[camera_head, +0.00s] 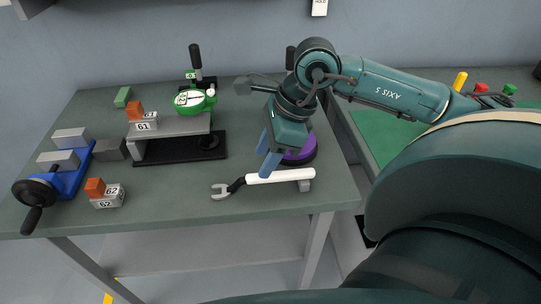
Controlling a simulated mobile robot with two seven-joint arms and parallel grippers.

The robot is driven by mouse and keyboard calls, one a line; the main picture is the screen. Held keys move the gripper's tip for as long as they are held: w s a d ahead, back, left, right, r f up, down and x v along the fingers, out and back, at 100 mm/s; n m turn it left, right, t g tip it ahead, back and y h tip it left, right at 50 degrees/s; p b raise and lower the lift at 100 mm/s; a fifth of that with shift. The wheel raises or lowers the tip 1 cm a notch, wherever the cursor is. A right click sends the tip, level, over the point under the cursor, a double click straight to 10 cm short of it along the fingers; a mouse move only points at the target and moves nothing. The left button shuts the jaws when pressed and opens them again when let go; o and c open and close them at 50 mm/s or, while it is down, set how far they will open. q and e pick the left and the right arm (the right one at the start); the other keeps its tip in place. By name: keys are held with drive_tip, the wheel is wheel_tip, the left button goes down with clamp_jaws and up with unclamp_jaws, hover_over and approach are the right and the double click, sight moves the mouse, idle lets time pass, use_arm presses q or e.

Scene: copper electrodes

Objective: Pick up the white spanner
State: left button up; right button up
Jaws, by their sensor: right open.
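The white spanner (279,176) lies near the front right edge of the grey-green table. Its long white handle is on the right, over a small grey block, and its dark neck and grey open jaw point left. My right gripper (266,164) is open and empty, with blue fingers pointing down just above and behind the left part of the white handle. I cannot tell whether the fingers touch it. My left gripper is not in view.
A purple round thing (299,157) on a dark base stands right behind the spanner. A dial gauge (190,101) on a black stand, a blue vise (73,178) and blocks marked 62 (108,198) occupy the left. The table's front middle is clear.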

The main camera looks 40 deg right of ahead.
sight(255, 175)
drive_tip(key=shift+p+x, duration=0.4)
drive_tip(key=shift+x, duration=3)
clamp_jaws()
